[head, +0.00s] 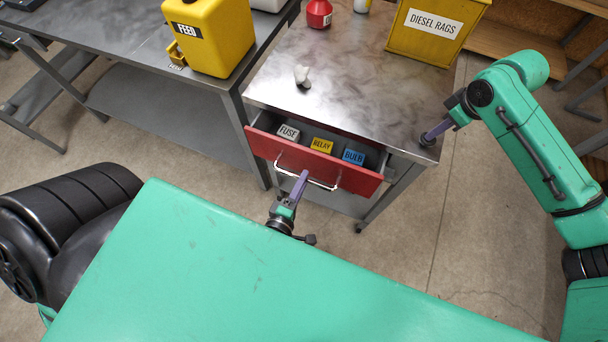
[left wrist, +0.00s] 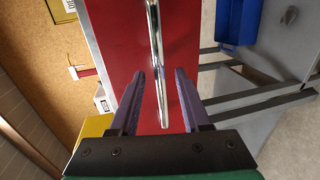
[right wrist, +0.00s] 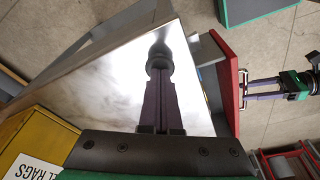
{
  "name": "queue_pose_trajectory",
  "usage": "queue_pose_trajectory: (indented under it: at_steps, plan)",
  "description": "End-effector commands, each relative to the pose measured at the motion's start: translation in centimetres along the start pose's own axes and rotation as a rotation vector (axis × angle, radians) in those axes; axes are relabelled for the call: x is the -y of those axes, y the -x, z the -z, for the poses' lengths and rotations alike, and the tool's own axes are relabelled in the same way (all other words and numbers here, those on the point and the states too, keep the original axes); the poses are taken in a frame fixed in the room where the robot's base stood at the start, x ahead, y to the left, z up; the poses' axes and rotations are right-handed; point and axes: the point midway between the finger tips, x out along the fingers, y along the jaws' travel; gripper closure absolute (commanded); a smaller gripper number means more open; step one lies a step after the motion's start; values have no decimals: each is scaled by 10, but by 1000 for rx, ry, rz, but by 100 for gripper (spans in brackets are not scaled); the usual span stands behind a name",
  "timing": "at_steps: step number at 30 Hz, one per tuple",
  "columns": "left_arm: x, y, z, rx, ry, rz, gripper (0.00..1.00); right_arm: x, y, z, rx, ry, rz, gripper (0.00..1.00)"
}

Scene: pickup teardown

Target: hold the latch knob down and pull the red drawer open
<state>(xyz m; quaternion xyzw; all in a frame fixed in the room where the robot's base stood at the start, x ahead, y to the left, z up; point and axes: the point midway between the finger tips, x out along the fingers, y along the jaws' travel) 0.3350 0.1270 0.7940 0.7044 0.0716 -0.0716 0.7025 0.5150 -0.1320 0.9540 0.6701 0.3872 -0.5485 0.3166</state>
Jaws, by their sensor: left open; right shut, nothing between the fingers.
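The red drawer (head: 311,161) stands partly open from the metal bench, with its contents showing. Its pale bar handle (head: 308,177) runs along the front. My left gripper (head: 302,176) is at the handle; in the left wrist view its fingers (left wrist: 159,74) are open, and the handle (left wrist: 155,45) runs between them. My right gripper (head: 430,137) is shut and empty at the bench top's right front corner. In the right wrist view its closed tips (right wrist: 158,78) meet the dark latch knob (right wrist: 159,56) end-on. How far the knob is pressed cannot be told.
Boxes marked FUSE (head: 288,132), RELAY (head: 321,145) and BULB (head: 353,156) sit in the drawer. The bench top (head: 350,80) holds a yellow DIESEL RAGS bin (head: 420,48), a red bottle (head: 318,14) and a small whitish item (head: 302,76). The floor right of the bench is clear.

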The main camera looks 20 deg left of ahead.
Motion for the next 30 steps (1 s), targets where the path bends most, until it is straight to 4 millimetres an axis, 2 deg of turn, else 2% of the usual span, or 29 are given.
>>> queue_pose_trajectory:
  at_steps: [6, 9, 12, 23, 30]
  plan:
    - [1, 61, 0, 3, 0, 5, 53, 1, -1, 0, 1, 1, 2, 100]
    - [1, 84, 0, 2, 0, 3, 53, 1, -1, 0, 1, 1, 3, 100]
    - [1, 98, 0, 1, 0, 2, 53, 1, -2, 0, 1, 1, 3, 100]
    - [-1, 103, 0, 0, 1, -1, 53, 1, -1, 0, 1, 1, 3, 100]
    - [-18, 106, 0, 0, 1, -1, 53, 1, 15, 3, 1, 1, 3, 100]
